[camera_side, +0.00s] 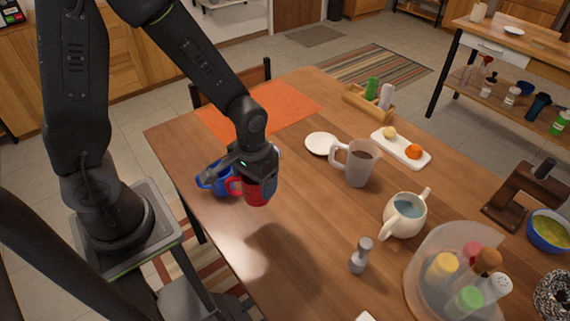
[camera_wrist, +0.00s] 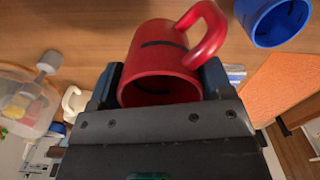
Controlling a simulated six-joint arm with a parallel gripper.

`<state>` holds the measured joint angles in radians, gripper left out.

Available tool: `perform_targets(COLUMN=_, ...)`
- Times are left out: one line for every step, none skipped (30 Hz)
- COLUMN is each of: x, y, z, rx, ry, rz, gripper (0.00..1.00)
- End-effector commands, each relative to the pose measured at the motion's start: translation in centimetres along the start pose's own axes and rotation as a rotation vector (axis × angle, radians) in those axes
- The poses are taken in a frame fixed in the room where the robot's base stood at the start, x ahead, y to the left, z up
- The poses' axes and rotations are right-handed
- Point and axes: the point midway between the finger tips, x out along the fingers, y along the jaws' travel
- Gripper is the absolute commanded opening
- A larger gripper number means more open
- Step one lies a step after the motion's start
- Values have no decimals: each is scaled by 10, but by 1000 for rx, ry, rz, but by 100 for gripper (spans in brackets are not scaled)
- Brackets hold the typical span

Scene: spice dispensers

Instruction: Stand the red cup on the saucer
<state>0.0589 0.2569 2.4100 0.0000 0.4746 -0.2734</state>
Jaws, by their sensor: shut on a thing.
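The red cup (camera_side: 258,191) is held by my gripper (camera_side: 259,172), which is shut on it. It hangs above the table, and a shadow lies on the table below it. In the wrist view the red cup (camera_wrist: 162,62) sits between my two fingers (camera_wrist: 160,85), with its handle toward the upper right. The white saucer (camera_side: 321,144) lies empty on the table, to the right of and behind the cup in the side view. I cannot make out the saucer for sure in the wrist view.
A blue cup (camera_side: 217,179) stands just left of the red cup; it also shows in the wrist view (camera_wrist: 272,18). A pitcher (camera_side: 355,163) stands close to the saucer. An orange mat (camera_side: 290,104), a white tray (camera_side: 386,144) and a cream pot (camera_side: 405,217) are also on the table.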

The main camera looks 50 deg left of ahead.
Motion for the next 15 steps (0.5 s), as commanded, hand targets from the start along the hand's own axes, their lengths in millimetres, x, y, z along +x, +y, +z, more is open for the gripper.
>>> perform_targets(x=-2, y=-1, z=-12, rx=-19, ry=3, rz=1, gripper=41)
perform_targets(x=-3, y=-2, z=-18, rx=-30, ry=3, rz=1, gripper=41)
perform_targets(x=-5, y=-3, z=-29, rx=-48, ry=2, rz=1, gripper=41)
perform_targets(x=-6, y=-4, z=-38, rx=-64, ry=4, rz=1, gripper=41)
perform_targets(x=-7, y=-5, z=-48, rx=-80, ry=2, rz=1, gripper=41)
perform_targets(x=-9, y=-8, z=-61, rx=-102, ry=4, rz=1, gripper=41)
perform_targets(x=-10, y=-10, z=-72, rx=-121, ry=3, rz=1, gripper=41)
perform_targets(x=-11, y=-12, z=-83, rx=-139, ry=3, rz=1, gripper=41)
perform_targets(x=-12, y=-17, z=-97, rx=-167, ry=3, rz=1, gripper=41)
perform_targets(x=-13, y=-20, z=-108, rx=-186, ry=2, rz=0, gripper=41)
perform_targets(x=-14, y=-24, z=-120, rx=-206, ry=3, rz=0, gripper=41)
perform_targets(x=-16, y=-30, z=-134, rx=-234, ry=3, rz=0, gripper=41)
perform_targets(x=-16, y=-35, z=-145, rx=-256, ry=1, rz=0, gripper=41)
perform_targets(x=-18, y=-40, z=-156, rx=-277, ry=2, rz=0, gripper=41)
perform_targets(x=-19, y=-47, z=-170, rx=-305, ry=2, rz=0, gripper=41)
